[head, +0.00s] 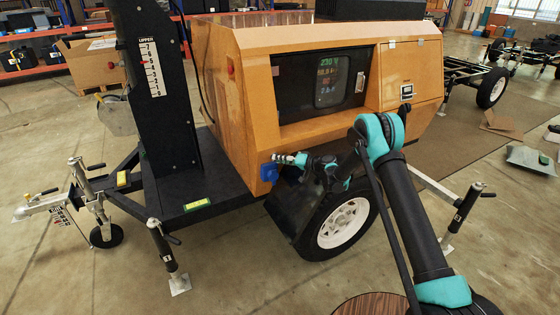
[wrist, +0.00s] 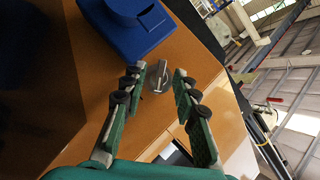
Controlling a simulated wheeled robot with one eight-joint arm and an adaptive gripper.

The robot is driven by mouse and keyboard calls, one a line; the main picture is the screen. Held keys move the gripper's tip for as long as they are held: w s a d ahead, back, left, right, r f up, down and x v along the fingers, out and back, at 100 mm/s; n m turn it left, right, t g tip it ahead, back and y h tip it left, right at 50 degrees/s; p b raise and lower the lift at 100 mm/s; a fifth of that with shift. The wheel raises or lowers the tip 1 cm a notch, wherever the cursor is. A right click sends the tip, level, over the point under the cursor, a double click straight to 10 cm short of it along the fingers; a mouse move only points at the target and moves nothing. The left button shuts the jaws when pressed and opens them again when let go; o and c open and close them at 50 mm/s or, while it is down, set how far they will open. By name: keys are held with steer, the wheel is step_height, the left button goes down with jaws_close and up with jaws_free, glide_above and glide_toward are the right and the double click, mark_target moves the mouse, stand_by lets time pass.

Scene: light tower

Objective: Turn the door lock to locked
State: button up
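A small silver lock piece (wrist: 159,76), which looks like the door lock, is fixed on the orange panel in the wrist view. It sits between and just beyond the tips of my gripper (wrist: 159,72). The two green fingers with dark pads stand apart on either side of it, with no clear contact. In the head view my gripper (head: 280,158) is at the lower corner of the orange housing (head: 232,100), just above the blue socket box (head: 268,172). The lock cannot be made out there. Its exact turn is hard to tell.
The blue box (wrist: 125,28) juts out close to the left finger in the wrist view. A display panel (head: 327,80) is recessed above my arm. A black latch (head: 407,91) is on the right door. A wheel (head: 343,222) and a black fender are below.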

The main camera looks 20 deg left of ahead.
steer(key=v, duration=0.7)
steer(key=shift+d, duration=0.15)
